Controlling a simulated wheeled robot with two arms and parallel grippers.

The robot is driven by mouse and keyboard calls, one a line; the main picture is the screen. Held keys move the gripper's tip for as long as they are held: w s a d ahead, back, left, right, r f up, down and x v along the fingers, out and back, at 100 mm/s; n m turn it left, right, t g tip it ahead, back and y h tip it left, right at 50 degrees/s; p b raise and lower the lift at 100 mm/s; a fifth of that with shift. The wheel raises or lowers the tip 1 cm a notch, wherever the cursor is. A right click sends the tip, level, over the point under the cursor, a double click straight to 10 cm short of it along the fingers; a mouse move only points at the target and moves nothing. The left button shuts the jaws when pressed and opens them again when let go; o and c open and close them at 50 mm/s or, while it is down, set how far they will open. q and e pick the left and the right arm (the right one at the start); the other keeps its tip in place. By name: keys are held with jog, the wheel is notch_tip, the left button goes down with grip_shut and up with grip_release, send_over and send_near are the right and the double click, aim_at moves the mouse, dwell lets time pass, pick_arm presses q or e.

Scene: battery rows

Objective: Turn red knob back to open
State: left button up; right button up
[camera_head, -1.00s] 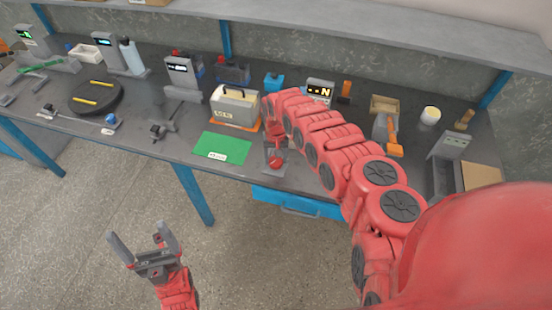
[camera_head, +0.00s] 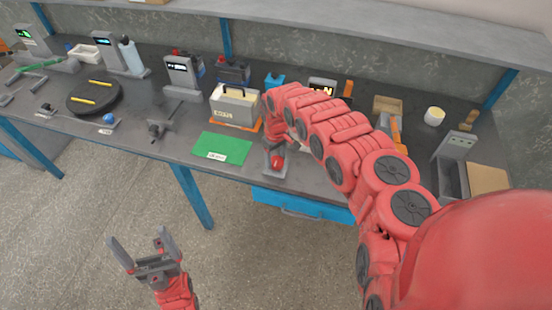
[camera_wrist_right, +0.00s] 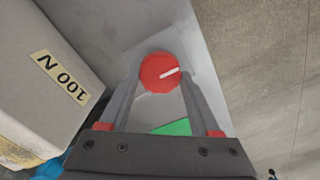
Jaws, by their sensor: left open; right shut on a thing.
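The red knob (camera_wrist_right: 161,72) sits on a grey plate (camera_wrist_right: 205,60) in the right wrist view. A short white line on its face points toward the right and slightly up. My right gripper (camera_wrist_right: 160,82) has one finger on each side of the knob and is shut on it. In the head view, the knob (camera_head: 277,162) shows small near the bench's front edge, below my right gripper, whose fingers are hard to make out there. My left gripper (camera_head: 140,240) is open and empty in front of the bench, over the floor.
A grey box (camera_head: 235,106) with a dark handle stands behind and left of the knob; its "100 N" label (camera_wrist_right: 60,76) shows in the right wrist view. A green mat (camera_head: 222,148) lies left of the knob. A blue drawer (camera_head: 300,203) sits under the bench edge.

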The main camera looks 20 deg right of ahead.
dwell(0.5)
jog(key=o, duration=1.4)
notch_tip(320, 180, up, 9)
jog(key=b, duration=0.2)
notch_tip(320, 180, up, 6)
jog(key=p, duration=0.3)
send_over(276, 160)
jog(key=shift+s+r, duration=0.1)
jog(key=shift+r, duration=1.1)
jog(key=shift+a, duration=0.1)
